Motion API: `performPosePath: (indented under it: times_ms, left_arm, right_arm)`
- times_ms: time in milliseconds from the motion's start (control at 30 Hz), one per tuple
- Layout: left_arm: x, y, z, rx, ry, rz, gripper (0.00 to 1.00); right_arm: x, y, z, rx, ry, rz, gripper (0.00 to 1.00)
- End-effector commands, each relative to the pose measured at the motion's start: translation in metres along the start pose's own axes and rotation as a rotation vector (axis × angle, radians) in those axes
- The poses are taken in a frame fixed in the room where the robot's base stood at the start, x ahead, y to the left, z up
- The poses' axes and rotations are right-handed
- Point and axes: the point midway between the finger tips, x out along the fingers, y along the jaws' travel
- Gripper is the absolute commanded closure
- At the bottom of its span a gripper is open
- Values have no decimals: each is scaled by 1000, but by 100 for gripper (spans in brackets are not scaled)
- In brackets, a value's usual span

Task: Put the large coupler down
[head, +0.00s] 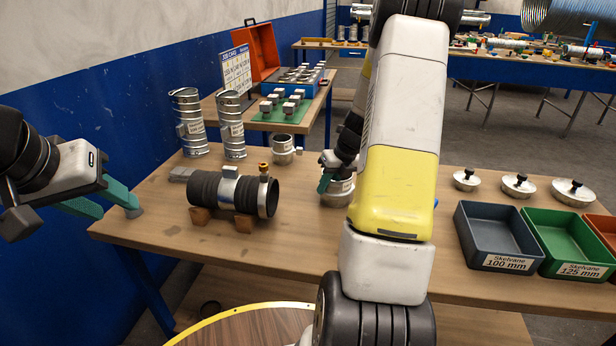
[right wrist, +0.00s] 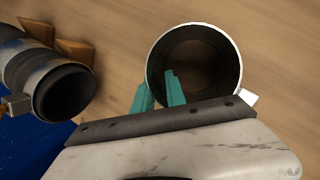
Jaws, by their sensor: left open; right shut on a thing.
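The large coupler, a short wide metal ring, is held by my right gripper (right wrist: 160,93). In the right wrist view the coupler (right wrist: 233,50) is open end up, with one teal finger inside it and the other outside its wall. In the head view the coupler (head: 338,196) shows beside my right arm, partly hidden by it, low over the table or on it; I cannot tell if it touches. My left gripper (head: 112,206) is open and empty at the table's left edge.
A black-sleeved duct (head: 232,192) rests on wooden blocks left of the coupler. A smaller metal fitting (head: 284,151) and upright ducts (head: 188,122) stand behind. Grey (head: 497,238) and green (head: 566,240) bins and lidded discs (head: 518,186) are at right. The front table strip is clear.

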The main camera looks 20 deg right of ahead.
Motion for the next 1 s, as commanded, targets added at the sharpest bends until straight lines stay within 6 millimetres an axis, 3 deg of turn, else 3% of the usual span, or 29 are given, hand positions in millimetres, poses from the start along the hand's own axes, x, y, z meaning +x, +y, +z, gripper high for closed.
performPosePath:
  times_ms: [67,100,200,633,1000]
  left_arm:
    - [0,0,0,0,0,0,58]
    - [0,0,0,0,0,0,58]
    - [0,0,0,0,0,0,58]
    - [0,0,0,0,0,0,58]
    - [0,0,0,0,0,0,58]
  right_arm:
    - [1,0,-2,1,4,2,100]
    - [1,0,-2,2,5,2,82]
    - [1,0,-2,2,5,2,62]
    - [-8,0,-1,0,2,0,61]
    - [-82,0,0,-1,-1,-1,61]
